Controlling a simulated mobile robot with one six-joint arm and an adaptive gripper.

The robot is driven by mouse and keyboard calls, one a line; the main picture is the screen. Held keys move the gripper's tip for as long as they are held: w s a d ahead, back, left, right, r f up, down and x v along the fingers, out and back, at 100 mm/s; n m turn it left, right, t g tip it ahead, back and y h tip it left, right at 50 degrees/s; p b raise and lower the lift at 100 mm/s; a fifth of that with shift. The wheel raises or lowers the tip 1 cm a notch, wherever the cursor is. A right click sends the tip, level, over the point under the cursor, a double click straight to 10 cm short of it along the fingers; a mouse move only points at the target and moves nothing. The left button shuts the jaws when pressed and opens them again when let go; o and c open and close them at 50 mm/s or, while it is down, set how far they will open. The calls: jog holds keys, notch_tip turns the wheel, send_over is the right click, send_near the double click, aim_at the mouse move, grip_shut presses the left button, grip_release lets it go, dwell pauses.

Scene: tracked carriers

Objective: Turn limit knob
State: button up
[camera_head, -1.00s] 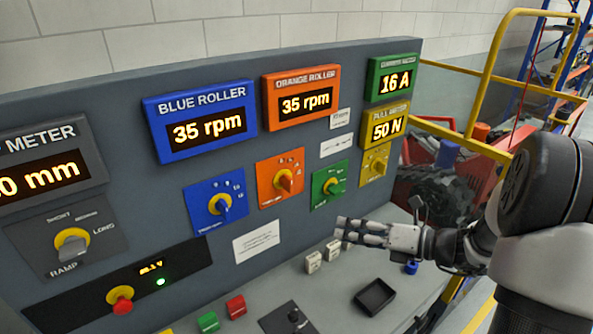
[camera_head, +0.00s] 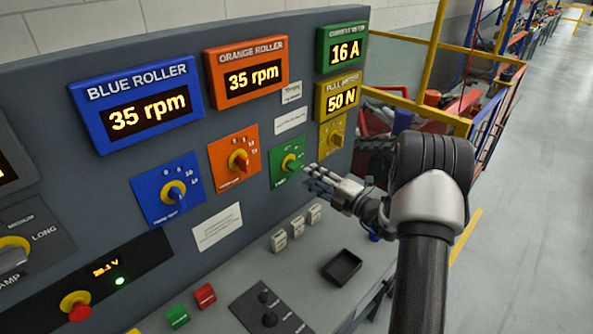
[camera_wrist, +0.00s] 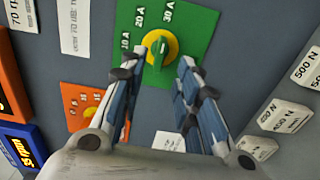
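The green plate (camera_head: 276,182) carries a knob (camera_head: 290,161) with a yellow ring and a green handle. In the wrist view the plate (camera_wrist: 205,22) is marked 10 A, 20 A and 30 A, and the knob (camera_wrist: 157,50) shows between my fingertips. Its exact setting is hard to tell. My gripper (camera_head: 313,180) is open and empty, just in front of the plate's lower right. In the wrist view my gripper (camera_wrist: 170,64) has its fingers spread to both sides of the knob, with no clear contact. The green current meter (camera_head: 343,44) reads 16 A.
An orange knob plate (camera_head: 224,172) and a blue knob plate (camera_head: 150,205) are to the left, a yellow knob plate (camera_head: 326,143) to the upper right. Small weight blocks (camera_head: 279,241) and a black tray (camera_head: 342,267) are on the ledge below.

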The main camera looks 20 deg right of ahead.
aim_at(299, 168)
jog(key=b+x, duration=0.1)
jog(key=x, duration=0.6)
jog(key=shift+w+a, duration=0.1)
jog(key=shift+w, duration=0.15)
jog(key=shift+c, duration=0.4)
grip_shut()
